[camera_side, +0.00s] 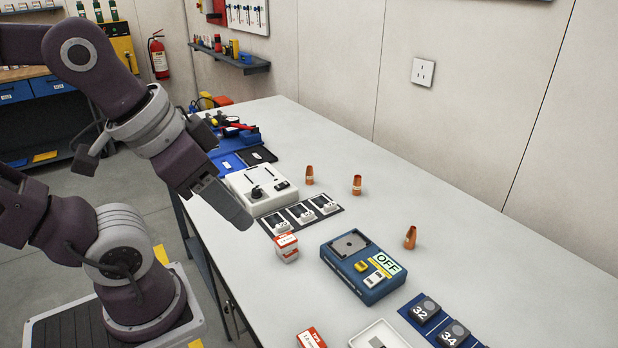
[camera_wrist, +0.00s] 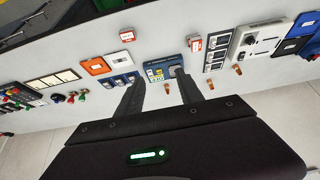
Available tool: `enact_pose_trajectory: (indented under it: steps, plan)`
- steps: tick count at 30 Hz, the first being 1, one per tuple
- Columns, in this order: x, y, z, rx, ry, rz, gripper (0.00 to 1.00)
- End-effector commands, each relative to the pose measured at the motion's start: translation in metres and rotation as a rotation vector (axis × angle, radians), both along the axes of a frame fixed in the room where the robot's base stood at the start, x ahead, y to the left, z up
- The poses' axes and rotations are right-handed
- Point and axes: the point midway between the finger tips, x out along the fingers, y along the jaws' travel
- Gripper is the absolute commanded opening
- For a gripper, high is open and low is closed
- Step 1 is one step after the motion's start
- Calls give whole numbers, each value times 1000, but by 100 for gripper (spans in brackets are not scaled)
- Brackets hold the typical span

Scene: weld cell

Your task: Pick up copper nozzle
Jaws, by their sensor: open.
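Three copper nozzles stand upright and apart on the pale bench: one at the back (camera_side: 309,176), one in the middle (camera_side: 357,186) and one nearer the front right (camera_side: 410,238). In the wrist view, small copper nozzles also show (camera_wrist: 211,85), (camera_wrist: 237,70), with another between the fingers (camera_wrist: 167,88). My gripper (camera_side: 238,215) is above the bench's left edge, left of all the nozzles and clear of them. Its two fingers also show in the wrist view (camera_wrist: 159,76), spread apart with nothing held.
A blue device marked OFF (camera_side: 345,272) sits left of the front nozzle. A white box with a knob (camera_side: 262,188), a dark slotted strip (camera_side: 302,214) and a small red-white box (camera_side: 286,247) lie near my gripper. The bench's right side (camera_side: 480,240) is clear.

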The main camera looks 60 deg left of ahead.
Motion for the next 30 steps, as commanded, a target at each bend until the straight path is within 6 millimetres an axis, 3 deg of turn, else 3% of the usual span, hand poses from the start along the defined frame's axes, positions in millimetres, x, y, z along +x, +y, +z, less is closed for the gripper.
enact_pose_trajectory:
  steps: [11, 14, 17, 18, 20, 21, 24, 27, 30]
  plan:
    - [3, 0, 1, -4, -2, 3, 43]
    - [37, -1, 7, -43, -27, 40, 43]
    - [114, 8, 12, -114, -94, 142, 43]
    - [150, 18, 11, -138, -131, 198, 43]
    - [203, 39, 2, -160, -186, 295, 43]
    - [237, 58, -9, -164, -226, 365, 43]
    - [308, 120, -49, -128, -328, 547, 43]
    - [351, 194, -105, -26, -429, 716, 43]
    - [362, 260, -160, 112, -520, 835, 43]
